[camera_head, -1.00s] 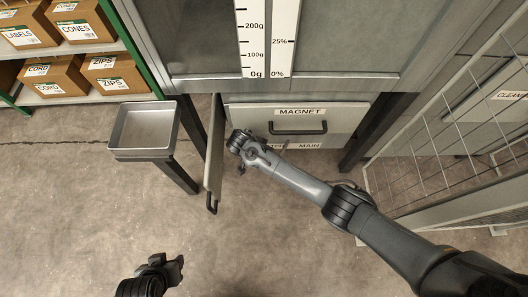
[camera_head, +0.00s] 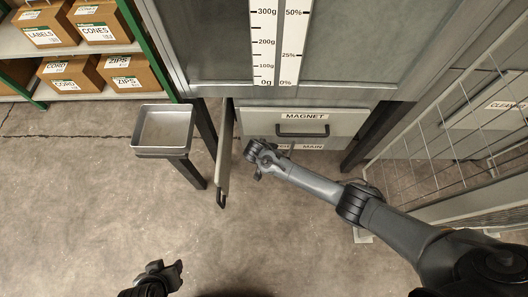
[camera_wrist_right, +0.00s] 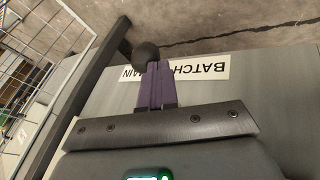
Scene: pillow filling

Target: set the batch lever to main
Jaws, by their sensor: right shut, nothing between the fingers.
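The batch lever's dark ball knob (camera_wrist_right: 146,54) shows in the right wrist view, right by the tips of my right gripper (camera_wrist_right: 156,68), on the MAIN side. The gripper's purple fingers are shut with nothing between them; I cannot tell whether they touch the knob. The label strip (camera_wrist_right: 205,70) appears upside down there, BATCH on the right and MAIN on the left, its middle covered by the fingers. In the head view the label (camera_head: 312,147) sits below the MAGNET drawer, partly hidden by my right arm. My left gripper (camera_head: 172,272) is low in the head view, away from the panel.
The MAGNET drawer (camera_head: 345,122) is above the label. An open panel with a handle (camera_head: 224,160) juts out left of my right wrist. A grey tray (camera_head: 139,151) stands further left. A wire cage (camera_head: 455,145) is on the right. The floor in front is clear.

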